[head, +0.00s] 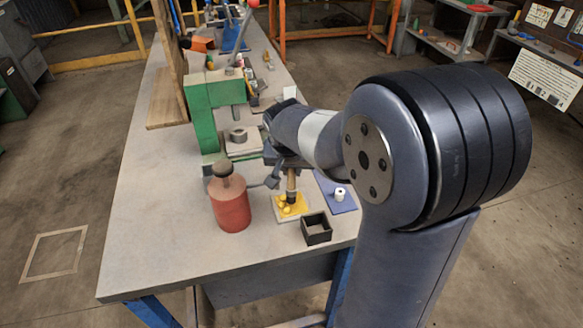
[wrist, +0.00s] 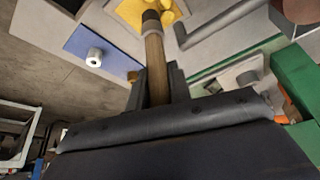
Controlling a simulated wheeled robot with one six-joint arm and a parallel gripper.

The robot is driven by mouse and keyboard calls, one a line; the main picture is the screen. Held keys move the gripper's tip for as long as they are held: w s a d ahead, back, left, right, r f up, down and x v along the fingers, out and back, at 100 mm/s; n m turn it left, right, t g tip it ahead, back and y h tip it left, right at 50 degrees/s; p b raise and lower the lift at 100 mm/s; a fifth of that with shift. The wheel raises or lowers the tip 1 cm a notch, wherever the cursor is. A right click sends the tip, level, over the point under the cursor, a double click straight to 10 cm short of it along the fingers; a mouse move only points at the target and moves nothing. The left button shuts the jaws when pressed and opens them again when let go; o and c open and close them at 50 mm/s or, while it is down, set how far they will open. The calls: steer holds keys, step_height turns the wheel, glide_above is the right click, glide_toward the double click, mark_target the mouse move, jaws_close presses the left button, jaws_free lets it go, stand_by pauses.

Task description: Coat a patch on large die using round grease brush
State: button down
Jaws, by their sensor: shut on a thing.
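My gripper (head: 290,165) is shut on the wooden handle of the round grease brush (wrist: 154,65), dark tip down. The tip is over a yellow plate (head: 280,213) with yellow lumps, also at the top of the wrist view (wrist: 128,10); I cannot tell whether it touches. A grey ring-shaped piece, perhaps the large die (head: 238,136), sits on the plate of a green press (head: 204,125), left of my gripper. A small white hollow cylinder (head: 340,194) stands on a blue mat (head: 330,183), right of the brush.
A red can with a dark knob (head: 231,205) stands left of the yellow plate. A black open square box (head: 316,230) is near the front table edge. A wooden board (head: 166,95) rises at the back left. The table (head: 150,225) is bare at front left.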

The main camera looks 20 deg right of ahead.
steer(key=shift+f+b, duration=0.6)
steer(key=shift+f, duration=0.1)
stand_by(1.4)
steer(key=shift+r+p, duration=2.65)
steer(key=shift+r, duration=1)
steer(key=shift+f, duration=0.1)
